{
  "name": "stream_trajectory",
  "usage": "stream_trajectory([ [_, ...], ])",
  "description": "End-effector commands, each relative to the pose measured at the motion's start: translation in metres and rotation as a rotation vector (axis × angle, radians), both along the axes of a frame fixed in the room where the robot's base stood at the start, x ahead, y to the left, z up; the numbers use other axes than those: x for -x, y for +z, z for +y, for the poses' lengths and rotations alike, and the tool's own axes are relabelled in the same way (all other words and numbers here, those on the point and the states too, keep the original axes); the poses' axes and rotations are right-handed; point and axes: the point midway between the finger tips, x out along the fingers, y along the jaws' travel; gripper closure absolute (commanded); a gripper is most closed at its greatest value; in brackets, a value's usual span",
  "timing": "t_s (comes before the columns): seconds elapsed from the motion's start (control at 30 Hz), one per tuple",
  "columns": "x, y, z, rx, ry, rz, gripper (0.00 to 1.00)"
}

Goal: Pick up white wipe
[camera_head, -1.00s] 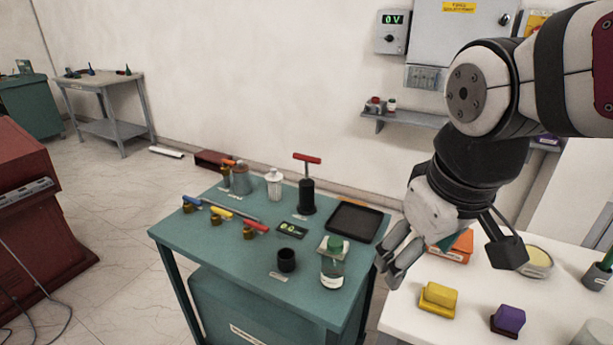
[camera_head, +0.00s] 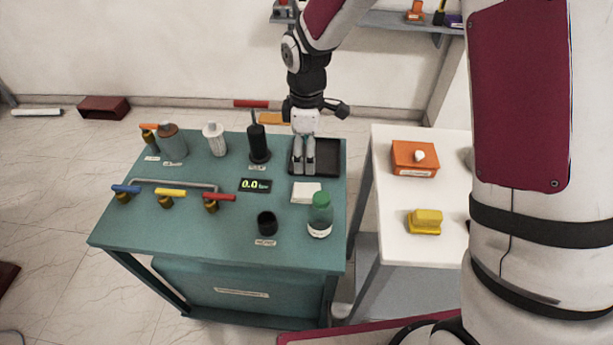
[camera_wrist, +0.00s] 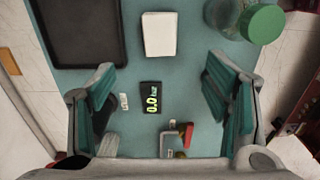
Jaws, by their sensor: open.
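A flat white pad, which looks like the white wipe (camera_head: 306,192), lies on the teal table (camera_head: 190,255) between the black tray and the green-capped bottle. In the wrist view the white wipe (camera_wrist: 159,34) is fully in sight at top centre, beyond my fingertips. My gripper (camera_head: 304,172) points down over the black tray, just behind the wipe in the head view. In the wrist view my gripper (camera_wrist: 160,80) is open, with its fingers wide apart and nothing between them.
The green-capped bottle (camera_head: 320,215) stands close to the wipe's right; the black tray (camera_head: 327,160) is behind it. An orange box (camera_head: 414,158) with white on top sits on the white table.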

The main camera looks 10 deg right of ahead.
Motion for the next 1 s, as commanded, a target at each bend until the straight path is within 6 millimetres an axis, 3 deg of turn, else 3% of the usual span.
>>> stream_trajectory([
  [0.5, 0.001, -0.078, 0.002, -0.001, 0.009, 0.005, 0.29],
  [0.77, 0.002, -0.094, 0.001, 0.000, 0.008, 0.005, 0.29],
  [1.0, 0.004, -0.124, 0.001, 0.000, 0.008, 0.005, 0.29],
])
